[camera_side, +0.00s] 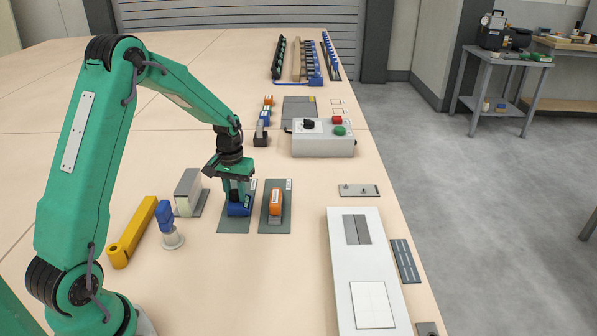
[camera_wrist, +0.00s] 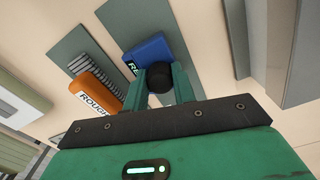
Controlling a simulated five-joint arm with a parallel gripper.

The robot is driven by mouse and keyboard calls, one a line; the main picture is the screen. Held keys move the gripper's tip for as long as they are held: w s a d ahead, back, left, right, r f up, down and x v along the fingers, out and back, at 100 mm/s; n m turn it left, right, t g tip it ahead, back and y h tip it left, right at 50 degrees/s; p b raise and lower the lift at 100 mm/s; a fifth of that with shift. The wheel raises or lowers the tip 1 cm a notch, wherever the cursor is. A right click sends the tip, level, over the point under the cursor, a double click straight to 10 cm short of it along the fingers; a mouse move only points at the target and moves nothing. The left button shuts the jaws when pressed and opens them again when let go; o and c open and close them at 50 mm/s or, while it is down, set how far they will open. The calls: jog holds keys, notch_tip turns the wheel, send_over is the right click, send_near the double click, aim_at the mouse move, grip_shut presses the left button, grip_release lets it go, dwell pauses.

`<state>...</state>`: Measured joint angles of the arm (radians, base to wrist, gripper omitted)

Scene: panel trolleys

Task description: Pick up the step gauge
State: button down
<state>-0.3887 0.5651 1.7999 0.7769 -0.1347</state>
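I cannot tell for sure which thing is the step gauge. My gripper (camera_side: 238,197) points down over a blue block (camera_side: 239,209) on a grey mat. In the wrist view my gripper's green fingers (camera_wrist: 161,90) stand on either side of a dark round part, beside the blue block (camera_wrist: 149,54), whose label is partly hidden. Whether the fingers press on anything does not show. An orange block (camera_side: 276,203) sits on a second grey mat to the right; in the wrist view this orange block (camera_wrist: 97,93) reads "ROUGH" and has a ridged grey part beside it.
A grey block (camera_side: 188,192), a blue-topped piece (camera_side: 165,216) and a yellow bar (camera_side: 132,232) lie to the left. A white panel (camera_side: 341,281) lies at the front right. A control box (camera_side: 323,146) stands behind. The table between mats and panel is clear.

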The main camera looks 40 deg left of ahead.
aim_at(235, 190)
jog(key=shift+r, duration=0.1)
jog(key=shift+r, duration=0.85)
notch_tip(235, 190, up, 2)
jog(key=shift+r, duration=0.25)
jog(key=s+d+r, duration=0.1)
jog(key=d+r, duration=0.5)
jog(key=d, duration=0.5)
jog(key=shift+s+d+r, duration=0.25)
jog(key=shift+s+r, duration=0.1)
jog(key=shift+s, duration=0.05)
jog(key=shift+r, duration=0.2)
jog(key=shift+r, duration=1.8)
